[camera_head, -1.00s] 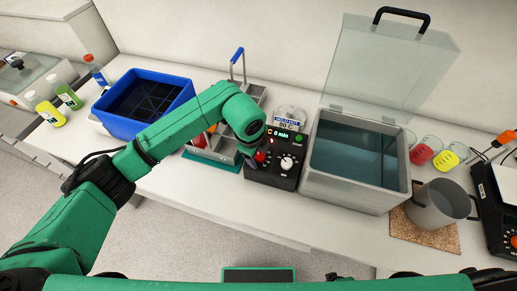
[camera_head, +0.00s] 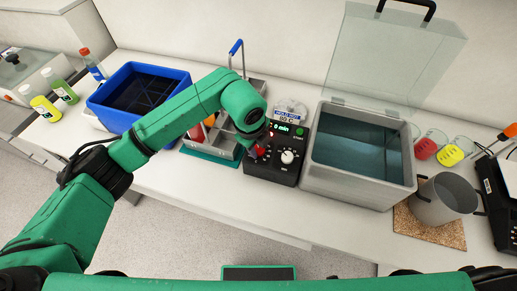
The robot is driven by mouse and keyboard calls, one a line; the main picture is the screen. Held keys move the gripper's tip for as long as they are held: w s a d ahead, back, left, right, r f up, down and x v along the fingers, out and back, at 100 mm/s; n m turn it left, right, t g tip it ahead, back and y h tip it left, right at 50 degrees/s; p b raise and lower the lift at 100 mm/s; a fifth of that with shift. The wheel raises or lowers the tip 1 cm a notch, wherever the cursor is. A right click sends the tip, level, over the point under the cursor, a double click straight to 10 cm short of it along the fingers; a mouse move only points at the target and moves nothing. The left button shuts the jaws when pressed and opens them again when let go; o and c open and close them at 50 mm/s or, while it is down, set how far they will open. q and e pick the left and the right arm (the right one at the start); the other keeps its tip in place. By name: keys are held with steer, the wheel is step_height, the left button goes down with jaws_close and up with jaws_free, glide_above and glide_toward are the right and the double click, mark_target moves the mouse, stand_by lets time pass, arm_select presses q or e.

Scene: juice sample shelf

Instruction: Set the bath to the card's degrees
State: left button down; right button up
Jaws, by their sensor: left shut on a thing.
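The water bath (camera_head: 358,182) is a grey tank of water with its clear lid (camera_head: 395,55) raised. Its black control box (camera_head: 270,172) stands against its left side, with a green "0 min" display (camera_head: 281,128), a white knob (camera_head: 287,157) and a green START button (camera_head: 299,131). The card (camera_head: 290,115) stands behind the box and reads HOLD HOT and what looks like 80 C. My left gripper (camera_head: 256,149) is at the box's left side, shut on the red knob (camera_head: 261,151), which it partly hides. My right gripper is not in view.
A grey caddy (camera_head: 228,143) with a blue-gripped handle stands left of the box, close to my left arm. A blue bin (camera_head: 122,127) is farther left. A metal beaker (camera_head: 442,203) on a cork mat (camera_head: 428,232) and flasks (camera_head: 450,156) are at right.

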arm_select(q)
steer(key=m+b, duration=0.9)
steer(key=b, duration=0.1)
steer(key=shift+w+f, duration=0.1)
steer(key=shift+f, duration=0.15)
steer(key=shift+m+y+b, duration=0.3)
steer(key=shift+m+b, duration=0.5)
steer(key=shift+m, duration=0.1)
steer(key=m+b, duration=0.3)
steer(key=m, duration=0.2)
steer(key=shift+r+b, duration=0.15)
steer(key=shift+b, duration=0.2)
steer(key=m+b, duration=0.1)
steer(key=m, duration=0.2)
steer(key=shift+d+r+m+b, duration=0.15)
steer(key=shift+m+b, duration=0.35)
steer(key=shift+m, duration=0.9)
steer(key=shift+c, duration=2.2)
jaws_free()
